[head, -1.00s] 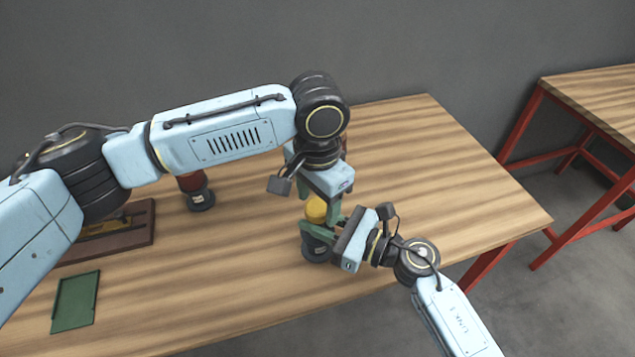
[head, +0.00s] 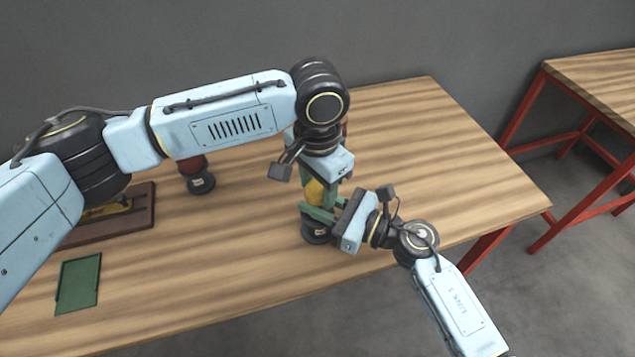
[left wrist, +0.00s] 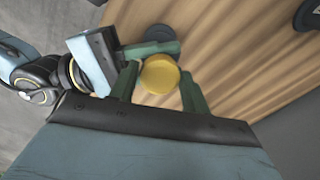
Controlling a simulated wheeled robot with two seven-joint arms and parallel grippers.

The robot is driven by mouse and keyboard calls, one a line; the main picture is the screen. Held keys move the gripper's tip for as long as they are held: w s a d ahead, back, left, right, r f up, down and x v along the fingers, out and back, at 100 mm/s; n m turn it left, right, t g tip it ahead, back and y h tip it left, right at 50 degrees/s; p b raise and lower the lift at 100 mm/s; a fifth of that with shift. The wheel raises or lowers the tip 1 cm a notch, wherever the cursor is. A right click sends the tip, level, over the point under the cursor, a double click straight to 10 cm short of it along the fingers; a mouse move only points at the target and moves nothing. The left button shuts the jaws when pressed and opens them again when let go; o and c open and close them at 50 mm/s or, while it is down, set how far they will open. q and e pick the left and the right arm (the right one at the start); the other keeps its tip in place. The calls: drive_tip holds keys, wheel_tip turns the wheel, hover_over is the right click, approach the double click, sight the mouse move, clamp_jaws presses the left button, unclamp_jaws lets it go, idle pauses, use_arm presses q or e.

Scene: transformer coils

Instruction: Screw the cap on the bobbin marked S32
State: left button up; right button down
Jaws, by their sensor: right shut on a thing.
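The bobbin with a dark round base (head: 316,233) stands upright near the table's front edge; its base also shows in the left wrist view (left wrist: 157,31). A label on it is too small to read. My right gripper (head: 318,214) is shut on this bobbin from the right side. The yellow cap (head: 313,193) is above the bobbin, right over the right gripper's fingers. My left gripper (head: 318,188) points down from above, with its green fingers on either side of the cap (left wrist: 159,75). The fingers stand apart, and no clear grip on the cap shows.
A red bobbin with a dark base (head: 200,182) stands at the left of the table. A brown fixture (head: 143,216) and a green tray (head: 78,283) lie further left. Something red shows partly behind my left wrist. The table's right part is clear. A second table (head: 600,85) stands right.

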use_arm(q)
drive_tip(key=o, duration=0.4)
drive_tip(key=shift+c, duration=0.2)
drive_tip(key=shift+r, duration=0.1)
wheel_tip(320, 180, up, 12)
use_arm(e)
drive_tip(key=c, duration=1.1)
unclamp_jaws()
drive_tip(key=shift+d, duration=0.1)
use_arm(q)
drive_tip(key=shift+f+b, duration=0.7)
drive_tip(key=shift+f, duration=0.1)
use_arm(e)
drive_tip(key=v, duration=1.3)
drive_tip(key=shift+s+d, duration=0.1)
